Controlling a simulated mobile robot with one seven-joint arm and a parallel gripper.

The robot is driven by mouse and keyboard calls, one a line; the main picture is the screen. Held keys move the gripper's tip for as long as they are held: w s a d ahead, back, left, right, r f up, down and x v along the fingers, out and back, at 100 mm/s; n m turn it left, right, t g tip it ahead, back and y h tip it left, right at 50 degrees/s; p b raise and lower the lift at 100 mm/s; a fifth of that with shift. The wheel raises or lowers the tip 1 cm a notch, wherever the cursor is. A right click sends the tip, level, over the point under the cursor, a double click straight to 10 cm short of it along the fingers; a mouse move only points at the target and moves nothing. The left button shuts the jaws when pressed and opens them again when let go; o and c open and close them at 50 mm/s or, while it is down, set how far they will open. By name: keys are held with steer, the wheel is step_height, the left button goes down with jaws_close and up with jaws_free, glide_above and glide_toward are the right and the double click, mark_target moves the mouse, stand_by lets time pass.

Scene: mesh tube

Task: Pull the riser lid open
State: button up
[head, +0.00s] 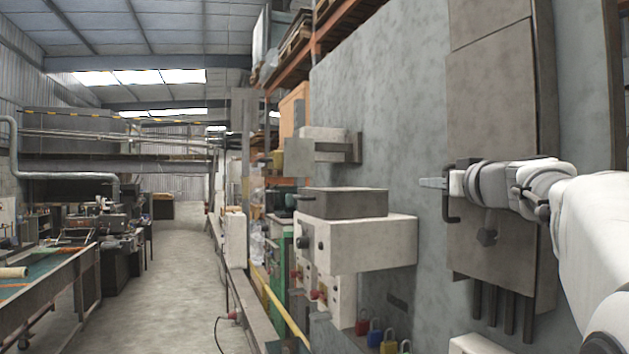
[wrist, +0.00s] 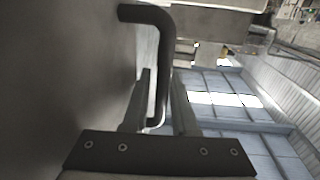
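The riser lid (head: 490,110) is a tall grey-brown metal panel on the wall at the right of the head view. It looks closed against its box. Its dark C-shaped handle (head: 447,208) stands out at its left edge. The handle also shows in the wrist view (wrist: 162,55), its bar running down between my two fingers. My gripper (head: 433,183) is at the handle, fingertips reaching past the bar. In the wrist view my gripper (wrist: 160,100) has its fingers apart on both sides of the bar, with narrow gaps. Contact deeper between the fingers is hard to see.
Air in front of the lid, to the left, is free.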

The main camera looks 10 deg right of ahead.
steer(key=shift+c, duration=0.2)
jaws_close()
stand_by(1.4)
